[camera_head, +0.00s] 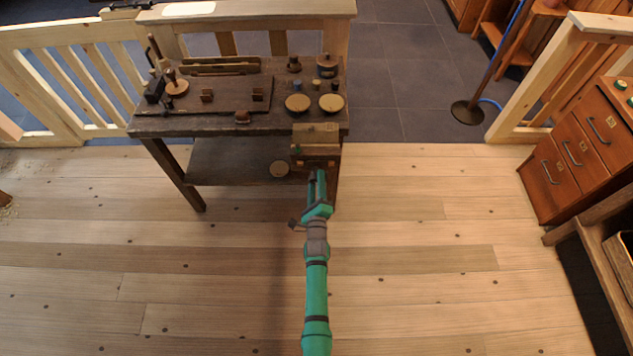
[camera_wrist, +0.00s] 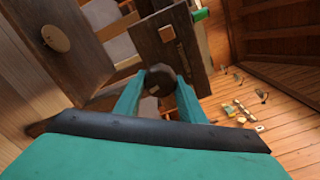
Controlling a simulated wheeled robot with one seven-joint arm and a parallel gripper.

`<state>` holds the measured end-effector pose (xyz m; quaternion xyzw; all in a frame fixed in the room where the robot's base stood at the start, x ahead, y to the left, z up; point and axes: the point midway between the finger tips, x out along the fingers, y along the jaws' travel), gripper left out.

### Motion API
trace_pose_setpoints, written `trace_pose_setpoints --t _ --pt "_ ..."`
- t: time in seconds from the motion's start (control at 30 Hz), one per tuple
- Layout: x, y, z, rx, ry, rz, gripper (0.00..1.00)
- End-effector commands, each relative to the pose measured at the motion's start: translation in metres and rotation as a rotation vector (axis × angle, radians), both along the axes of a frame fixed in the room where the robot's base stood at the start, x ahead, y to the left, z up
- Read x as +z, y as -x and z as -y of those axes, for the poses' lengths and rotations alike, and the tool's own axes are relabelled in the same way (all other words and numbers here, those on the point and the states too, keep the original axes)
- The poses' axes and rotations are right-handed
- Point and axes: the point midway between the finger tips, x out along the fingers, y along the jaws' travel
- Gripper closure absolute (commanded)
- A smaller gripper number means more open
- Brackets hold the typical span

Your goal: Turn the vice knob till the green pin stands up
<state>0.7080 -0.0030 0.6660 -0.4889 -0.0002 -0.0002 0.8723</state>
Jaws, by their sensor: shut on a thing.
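The vice (camera_head: 316,134) is a wooden block at the front right corner of the dark workbench. In the wrist view its dark front plate (camera_wrist: 172,48) stands tilted in the picture. The dark, faceted vice knob (camera_wrist: 160,79) sits at the lower part of this plate. My gripper (camera_wrist: 160,84) is shut on the knob, with one teal finger on each side. The green pin (camera_wrist: 201,15) sticks out at the plate's upper right edge in the wrist view; whether it stands upright I cannot tell. In the head view my gripper (camera_head: 319,174) reaches the vice's front and hides the knob.
The workbench (camera_head: 215,124) carries several turned discs, pegs and wooden blocks. A drawer cabinet (camera_head: 590,150) stands at the right. The plank floor (camera_head: 430,230) around my arm is clear.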

Motion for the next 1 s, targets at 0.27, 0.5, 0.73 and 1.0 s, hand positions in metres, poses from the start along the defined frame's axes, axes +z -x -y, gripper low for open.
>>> trace_pose_setpoints --t 0.27,0.5,0.73,1.0 --pt "-0.0032 0.0024 -0.0002 0.000 -0.035 -0.004 0.86" --pt "-0.0034 0.0024 -0.0002 0.000 -0.035 -0.004 0.86" --pt "-0.0026 0.0018 -0.0002 0.000 -0.034 -0.004 0.45" --pt "-0.0015 0.0025 -0.0001 0.000 -0.034 -0.002 0.45"
